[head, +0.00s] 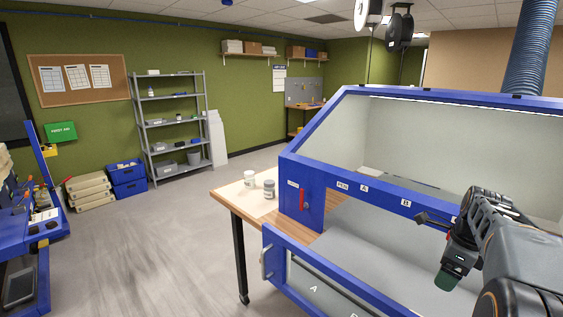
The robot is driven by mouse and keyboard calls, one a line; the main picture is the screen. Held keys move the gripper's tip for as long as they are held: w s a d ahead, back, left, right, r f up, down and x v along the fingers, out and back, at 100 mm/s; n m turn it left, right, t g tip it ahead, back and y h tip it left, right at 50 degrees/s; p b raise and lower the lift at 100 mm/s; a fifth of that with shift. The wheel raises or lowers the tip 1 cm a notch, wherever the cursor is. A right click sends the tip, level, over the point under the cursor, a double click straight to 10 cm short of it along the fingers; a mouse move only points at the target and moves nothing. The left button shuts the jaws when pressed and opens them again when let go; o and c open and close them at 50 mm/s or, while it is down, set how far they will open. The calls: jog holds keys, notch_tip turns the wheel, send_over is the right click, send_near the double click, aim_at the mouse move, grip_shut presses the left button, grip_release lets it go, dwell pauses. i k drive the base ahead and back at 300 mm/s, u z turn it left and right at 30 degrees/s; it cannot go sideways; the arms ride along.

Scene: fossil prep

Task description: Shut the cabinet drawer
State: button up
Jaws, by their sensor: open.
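A blue-framed cabinet (303,205) with a clear sloping hood stands on a wooden-topped table at the right. A blue-edged front section with a grey handle (266,262) juts out from its lower front toward me. It looks like the drawer (283,243), standing open, though I cannot be sure of its full shape. A letter A shows below its blue edge. My gripper (434,250) is at the right, in front of the cabinet's labelled blue rail. It is open and seems empty, well to the right of the handle. My arm hides the cabinet's right part.
Two small jars (269,189) stand on the table's left end, beside the cabinet. A blue workstation (40,235) is at the far left. The grey floor (165,245) between is clear.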

aim_at(340, 273)
jog(key=z, duration=0.05)
jog(key=k, duration=0.9)
